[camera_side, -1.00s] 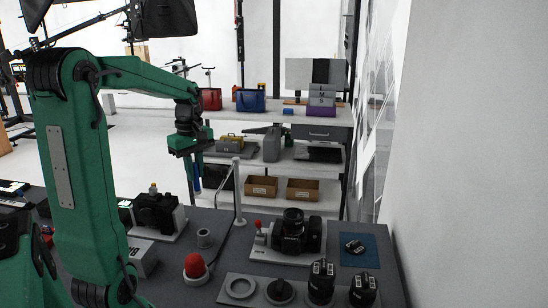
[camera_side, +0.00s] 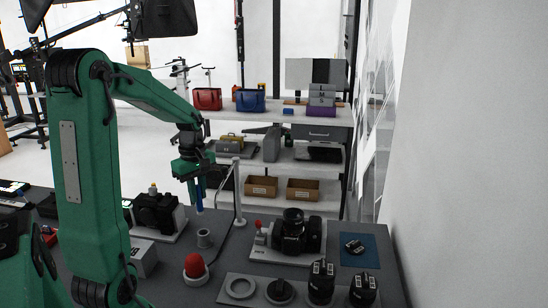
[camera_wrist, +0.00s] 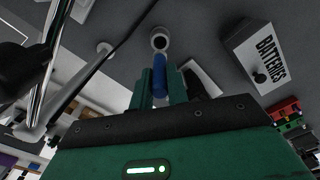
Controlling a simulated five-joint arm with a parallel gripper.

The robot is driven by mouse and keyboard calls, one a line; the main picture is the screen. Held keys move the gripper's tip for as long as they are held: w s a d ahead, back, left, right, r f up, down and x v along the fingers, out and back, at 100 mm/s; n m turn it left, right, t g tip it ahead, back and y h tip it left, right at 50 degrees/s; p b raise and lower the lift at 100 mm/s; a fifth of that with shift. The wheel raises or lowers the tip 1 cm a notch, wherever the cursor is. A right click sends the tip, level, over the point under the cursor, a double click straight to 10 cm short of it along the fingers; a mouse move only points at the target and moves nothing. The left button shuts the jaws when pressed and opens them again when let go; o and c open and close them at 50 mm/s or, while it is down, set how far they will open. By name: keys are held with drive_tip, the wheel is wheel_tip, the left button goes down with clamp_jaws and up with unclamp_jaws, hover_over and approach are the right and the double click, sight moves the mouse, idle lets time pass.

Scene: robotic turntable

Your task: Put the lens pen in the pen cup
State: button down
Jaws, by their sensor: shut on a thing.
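The lens pen, a blue rod (camera_side: 199,199), hangs roughly upright from my gripper (camera_side: 196,184) in the side view. In the wrist view my gripper (camera_wrist: 161,88) has its green fingers shut on the pen (camera_wrist: 160,78). The pen cup, a small grey cylinder (camera_side: 204,240), stands on the dark table below the pen. The pen's lower end is above the cup and apart from it in the side view. In the wrist view the cup's round dark mouth (camera_wrist: 160,41) shows just beyond the pen's far end. The pen's upper part is hidden between the fingers.
A pale post (camera_side: 238,196) stands right of the cup. A black camera (camera_side: 157,211) on a plate is to the left. A red dome (camera_side: 195,265) sits in front. A batteries box (camera_wrist: 258,55) is on the right in the wrist view. Another camera (camera_side: 294,232) stands farther right.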

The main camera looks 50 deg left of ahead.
sight(200, 211)
drive_tip(key=shift+f, duration=2.7)
drive_tip(key=shift+f, duration=2.65)
drive_tip(key=c, duration=1.3)
unclamp_jaws()
drive_tip(key=shift+r, duration=3.9)
drive_tip(key=shift+r, duration=0.1)
